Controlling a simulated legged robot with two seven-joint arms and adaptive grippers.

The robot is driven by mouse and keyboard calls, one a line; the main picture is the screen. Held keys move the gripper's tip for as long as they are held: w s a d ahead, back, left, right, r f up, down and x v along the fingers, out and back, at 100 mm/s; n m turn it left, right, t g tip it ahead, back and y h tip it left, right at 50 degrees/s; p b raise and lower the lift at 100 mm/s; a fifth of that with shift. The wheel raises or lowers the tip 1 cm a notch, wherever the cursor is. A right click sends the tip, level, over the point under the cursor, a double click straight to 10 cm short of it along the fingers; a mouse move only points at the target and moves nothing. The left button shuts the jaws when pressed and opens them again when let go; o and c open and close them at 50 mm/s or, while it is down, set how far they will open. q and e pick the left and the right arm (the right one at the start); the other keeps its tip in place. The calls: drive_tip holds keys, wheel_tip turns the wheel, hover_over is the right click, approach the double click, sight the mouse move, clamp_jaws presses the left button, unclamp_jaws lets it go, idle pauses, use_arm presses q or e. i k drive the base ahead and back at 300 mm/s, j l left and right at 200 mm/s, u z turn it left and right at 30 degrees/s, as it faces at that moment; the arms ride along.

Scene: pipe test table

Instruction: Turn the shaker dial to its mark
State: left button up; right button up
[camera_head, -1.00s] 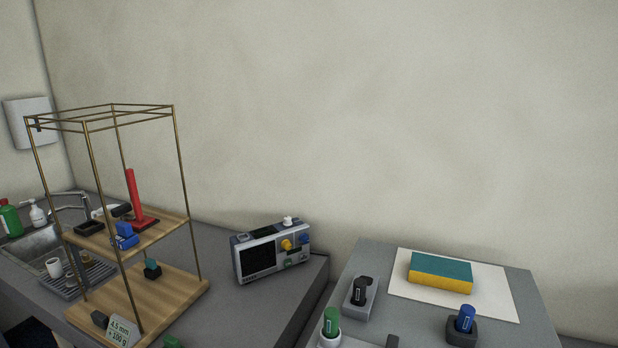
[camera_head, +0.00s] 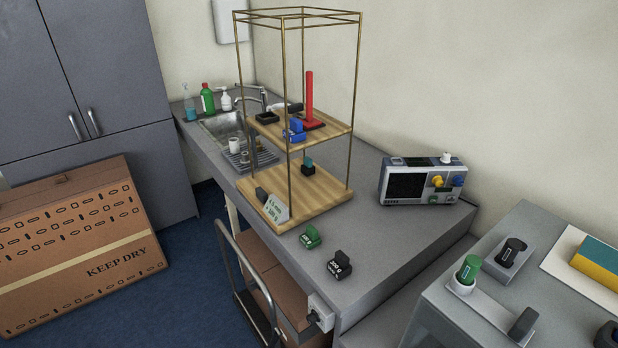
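A light-grey instrument box (camera_head: 393,203) with a dark screen (camera_head: 405,186) stands on the grey counter, right of the middle. On its front are a yellow knob (camera_head: 437,181) and a blue knob (camera_head: 459,181), and a white knob (camera_head: 447,158) sits on its top. I cannot tell which knob is the shaker dial, and any mark is too small to make out. Neither of my grippers is in view.
A brass-framed rack (camera_head: 285,110) with wooden shelves stands left of the box. A green block (camera_head: 310,237) and a black block (camera_head: 339,265) lie near the counter's front edge. A cart handle (camera_head: 226,262), large carton (camera_head: 80,250) and second table (camera_head: 425,325) stand nearby.

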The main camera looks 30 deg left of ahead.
sight(313, 317)
drive_tip(key=u, duration=1.2)
